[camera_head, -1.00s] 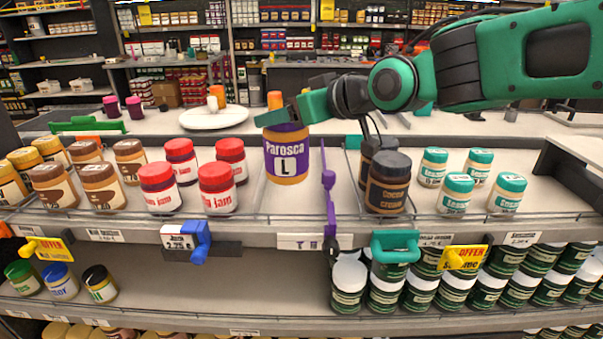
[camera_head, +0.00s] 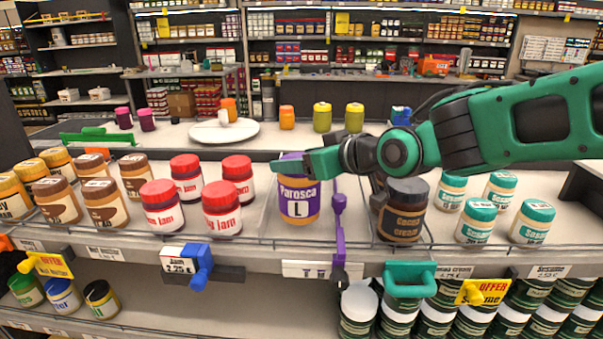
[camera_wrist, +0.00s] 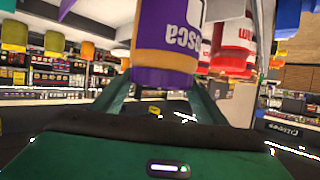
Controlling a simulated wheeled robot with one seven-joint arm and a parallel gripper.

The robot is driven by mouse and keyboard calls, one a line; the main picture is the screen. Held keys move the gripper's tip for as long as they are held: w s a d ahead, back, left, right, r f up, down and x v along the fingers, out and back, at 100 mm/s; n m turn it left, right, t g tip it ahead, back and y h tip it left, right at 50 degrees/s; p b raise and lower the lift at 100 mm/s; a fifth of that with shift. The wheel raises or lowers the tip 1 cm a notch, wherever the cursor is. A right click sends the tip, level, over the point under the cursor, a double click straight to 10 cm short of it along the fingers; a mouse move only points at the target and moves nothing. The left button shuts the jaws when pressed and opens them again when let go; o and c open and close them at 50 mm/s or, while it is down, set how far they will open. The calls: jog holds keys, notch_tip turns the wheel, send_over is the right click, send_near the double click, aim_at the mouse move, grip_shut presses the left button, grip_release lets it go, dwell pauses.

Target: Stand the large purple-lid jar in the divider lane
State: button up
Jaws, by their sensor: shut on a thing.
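The large jar (camera_head: 299,203), with a purple label reading "Parosca L" and a purple top, is upright at the shelf lane between the red-lid jam jars and the purple divider (camera_head: 339,215). My gripper (camera_head: 292,166) is shut on the jar near its top, and the fingers partly hide the lid. In the wrist view the jar (camera_wrist: 165,45) sits between the two fingers (camera_wrist: 158,95). I cannot tell whether its base touches the shelf or hangs slightly above it.
Red-lid jam jars (camera_head: 221,209) stand close on the left. Dark cocoa cream jars (camera_head: 403,211) stand right of the divider, then teal-lid jars (camera_head: 477,222). A green handle (camera_head: 408,278) and a blue clip (camera_head: 200,268) stick out at the shelf front.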

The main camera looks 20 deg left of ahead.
notch_tip(320, 180, down, 3)
jog(key=shift+r, duration=0.1)
jog(key=o, duration=2.1)
jog(key=shift+d, duration=0.1)
jog(key=v, duration=1.2)
jog(key=shift+s, duration=0.1)
